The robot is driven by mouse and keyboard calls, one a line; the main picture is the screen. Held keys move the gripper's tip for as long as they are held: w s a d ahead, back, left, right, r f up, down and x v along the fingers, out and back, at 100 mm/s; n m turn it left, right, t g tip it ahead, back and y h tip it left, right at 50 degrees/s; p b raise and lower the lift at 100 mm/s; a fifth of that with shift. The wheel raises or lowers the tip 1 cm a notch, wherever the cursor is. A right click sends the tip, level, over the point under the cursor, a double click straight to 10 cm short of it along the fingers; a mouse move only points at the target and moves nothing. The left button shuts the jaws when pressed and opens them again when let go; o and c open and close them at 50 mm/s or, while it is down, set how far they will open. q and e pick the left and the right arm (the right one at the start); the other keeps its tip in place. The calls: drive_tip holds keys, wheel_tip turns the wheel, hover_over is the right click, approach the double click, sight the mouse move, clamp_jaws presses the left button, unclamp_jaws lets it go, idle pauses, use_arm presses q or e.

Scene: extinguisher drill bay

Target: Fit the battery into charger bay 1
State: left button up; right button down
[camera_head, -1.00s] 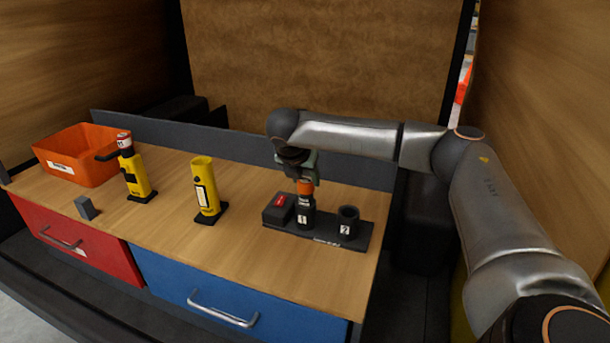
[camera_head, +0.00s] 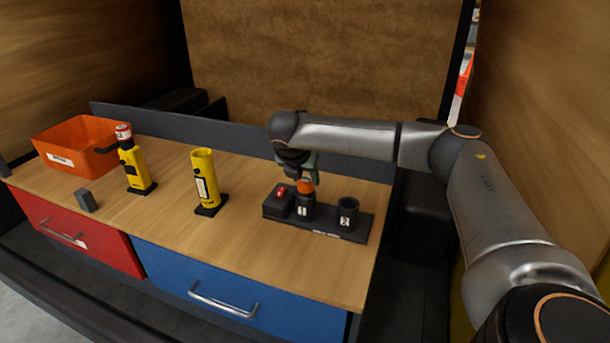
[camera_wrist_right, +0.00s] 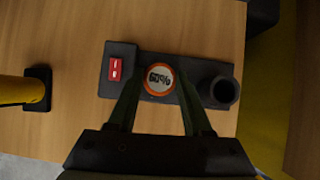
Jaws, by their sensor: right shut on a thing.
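The charger (camera_head: 328,225) is a dark base on the right of the worktop. Bay 1 (camera_head: 304,211) and bay 2 (camera_head: 348,220) are dark cups on it; bay 2 is empty. The battery (camera_head: 305,186) has an orange top band and sits upright in bay 1, its lower part hidden by the cup. In the right wrist view its round end (camera_wrist_right: 159,79) reads 60%. My right gripper (camera_head: 303,174) is shut on the battery's top from above; its fingers (camera_wrist_right: 160,90) lie either side of it. My left gripper is not in view.
A red switch (camera_wrist_right: 115,69) is on the charger's left block. Two yellow units stand left: one open-topped (camera_head: 204,180), one with a red-and-white top (camera_head: 133,165). An orange bin (camera_head: 75,148) and a small grey block (camera_head: 86,201) are further left. A low dark wall runs behind.

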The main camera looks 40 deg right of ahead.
drive_tip(key=shift+f, duration=0.6)
drive_tip(key=shift+c, duration=1.2)
unclamp_jaws()
drive_tip(key=v, duration=1.2)
drive_tip(key=shift+r+b, duration=0.25)
drive_tip(key=shift+b, duration=0.1)
drive_tip(key=shift+a, duration=0.15)
